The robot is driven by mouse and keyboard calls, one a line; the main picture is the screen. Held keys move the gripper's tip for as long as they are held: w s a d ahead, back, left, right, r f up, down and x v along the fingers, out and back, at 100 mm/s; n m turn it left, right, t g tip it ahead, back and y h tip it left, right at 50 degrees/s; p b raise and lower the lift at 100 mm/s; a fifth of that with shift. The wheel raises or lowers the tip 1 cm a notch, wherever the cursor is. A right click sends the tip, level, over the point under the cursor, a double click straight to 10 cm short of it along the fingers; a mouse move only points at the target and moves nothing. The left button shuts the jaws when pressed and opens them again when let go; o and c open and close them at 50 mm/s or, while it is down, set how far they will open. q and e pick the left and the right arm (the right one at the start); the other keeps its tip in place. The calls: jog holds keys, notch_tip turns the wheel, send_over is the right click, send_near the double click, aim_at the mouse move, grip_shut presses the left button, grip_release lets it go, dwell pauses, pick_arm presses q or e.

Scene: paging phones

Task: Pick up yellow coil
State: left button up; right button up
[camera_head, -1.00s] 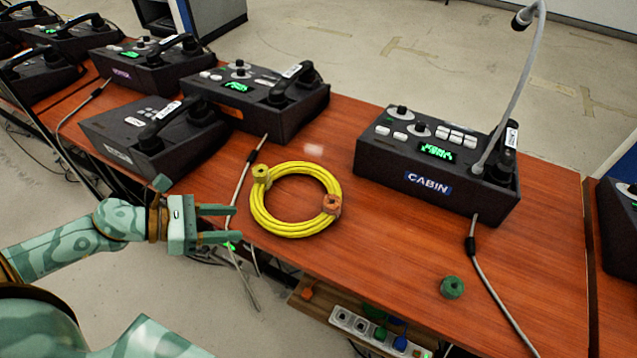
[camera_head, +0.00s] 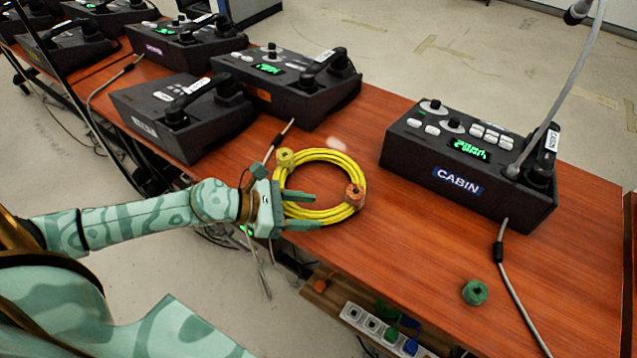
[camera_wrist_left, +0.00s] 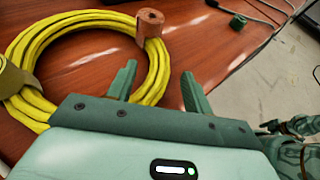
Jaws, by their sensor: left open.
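A yellow coil (camera_head: 333,157) of cable lies flat on the brown table, bound by an olive tape roll (camera_head: 286,158) and an orange-brown tape roll (camera_head: 354,194). My left gripper (camera_head: 318,211) is open at the coil's near-left side, and its fingers overlap the coil's lower edge in the head view. My right gripper is not in view.
A black CABIN console (camera_head: 470,165) with a gooseneck microphone stands right of the coil. Several black phone consoles (camera_head: 287,85) stand behind and left. A small green roll (camera_head: 475,292) lies near the front edge. A power strip (camera_head: 375,328) is below the table.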

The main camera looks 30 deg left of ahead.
aim_at(326, 212)
pick_arm(q)
jog(key=x, duration=0.3)
jog(key=shift+w+d+f, duration=0.1)
jog(key=shift+w, duration=0.05)
grip_shut()
